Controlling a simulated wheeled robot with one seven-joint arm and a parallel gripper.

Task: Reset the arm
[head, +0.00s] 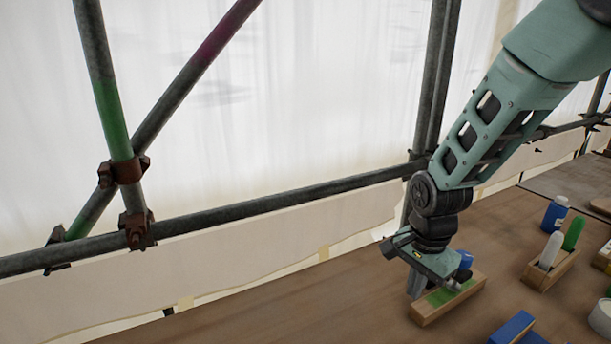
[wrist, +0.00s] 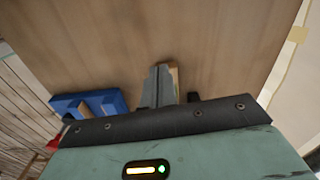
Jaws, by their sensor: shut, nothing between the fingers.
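My arm reaches down from the upper right in the head view. My gripper (head: 416,288) is shut and points down at the left end of a wooden block with a green top (head: 447,298). I cannot tell whether the fingertips touch the block. In the wrist view the fingers of my gripper (wrist: 158,84) are together with nothing held. A strip of wood shows just behind them, mostly hidden.
A wooden holder (head: 540,276) with a white and a green upright piece stands to the right, near a blue jar (head: 554,214). A blue object (head: 513,328) lies in front. Scaffold tubes (head: 300,191) run behind. The boards (head: 350,300) left of the block are clear.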

